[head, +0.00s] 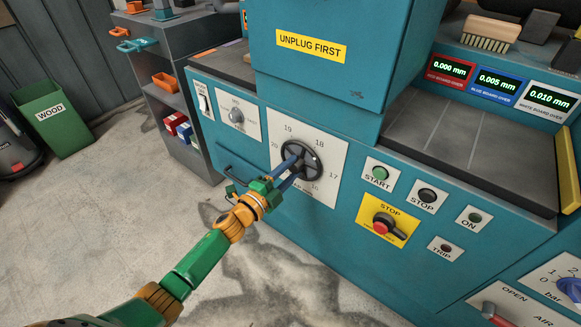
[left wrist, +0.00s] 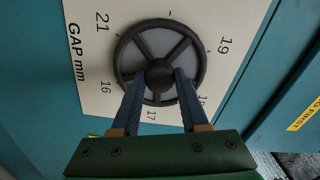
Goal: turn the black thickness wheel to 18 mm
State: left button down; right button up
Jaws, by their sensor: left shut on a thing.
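The black thickness wheel (head: 316,164) is a round spoked handwheel on a white dial plate (head: 333,150) on the teal machine's front. Numbers from 16 to 20 stand around it in the head view. In the left wrist view the wheel (left wrist: 160,72) shows its rim, spokes and hub, with "GAP mm" on the plate (left wrist: 98,45). My left gripper (head: 295,160) is shut on the wheel, its blue fingers (left wrist: 160,88) on both sides of the hub. The fingers cover part of the lower wheel. I cannot tell which number the wheel is set to. My right gripper is not in view.
A grey knob (head: 237,116) is left of the dial. START (head: 379,173) and STOP (head: 427,195) buttons and a red-black switch on a yellow plate (head: 384,225) are to its right. A handle (head: 232,180) juts out lower left. Three green displays (head: 501,83) show small values.

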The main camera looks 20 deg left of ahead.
pick_arm(q)
jog(key=n, duration=0.2)
jog(key=shift+n+p, duration=0.3)
jog(key=shift+p, duration=0.05)
jog(key=shift+n, duration=0.4)
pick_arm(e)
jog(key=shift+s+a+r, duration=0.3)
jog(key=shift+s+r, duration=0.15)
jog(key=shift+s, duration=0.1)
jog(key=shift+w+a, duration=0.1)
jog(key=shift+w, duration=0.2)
pick_arm(q)
jog(key=shift+c, duration=2.1)
grip_release()
